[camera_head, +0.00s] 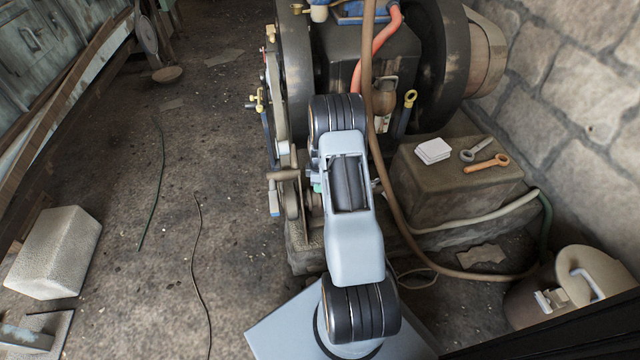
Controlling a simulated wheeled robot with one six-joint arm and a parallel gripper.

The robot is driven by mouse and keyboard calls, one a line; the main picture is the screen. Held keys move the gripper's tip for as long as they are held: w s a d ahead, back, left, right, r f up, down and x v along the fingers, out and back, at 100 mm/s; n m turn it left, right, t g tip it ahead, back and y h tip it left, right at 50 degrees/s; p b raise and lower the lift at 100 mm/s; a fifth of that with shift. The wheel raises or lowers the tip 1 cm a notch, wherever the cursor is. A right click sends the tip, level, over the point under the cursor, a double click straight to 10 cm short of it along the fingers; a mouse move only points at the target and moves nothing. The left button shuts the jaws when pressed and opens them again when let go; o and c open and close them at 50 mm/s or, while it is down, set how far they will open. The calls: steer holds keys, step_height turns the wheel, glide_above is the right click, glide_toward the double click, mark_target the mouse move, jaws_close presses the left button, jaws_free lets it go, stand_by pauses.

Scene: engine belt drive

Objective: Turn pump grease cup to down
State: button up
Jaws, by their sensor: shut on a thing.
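My arm (355,245) reaches from my base up to the engine (375,60), and its links cover part of the engine's front. My gripper's jaws are hidden behind these links, so what they hold does not show. A pump grease cup cannot be picked out for sure. A small brass fitting (258,100) sticks out at the engine's left side. A crank-like handle (284,175) shows just left of my arm, low on the engine.
A brown hose (398,215) loops right of my arm. A pale block (55,252) stands left. The floor between is mostly clear.

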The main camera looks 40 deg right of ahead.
steer(key=m+p, duration=0.1)
steer(key=m, duration=0.9)
steer(key=shift+p, duration=0.4)
steer(key=m, duration=0.3)
steer(key=shift+m, duration=0.3)
steer(key=m+p, duration=0.1)
steer(key=m, duration=0.2)
steer(key=shift+d+m, duration=0.1)
steer(key=shift+m, duration=0.2)
steer(key=m, duration=0.3)
steer(key=shift+m+t, duration=0.3)
steer(key=m+p, duration=0.1)
steer(key=m, duration=0.5)
steer(key=shift+m, duration=0.4)
steer(key=o, duration=0.9)
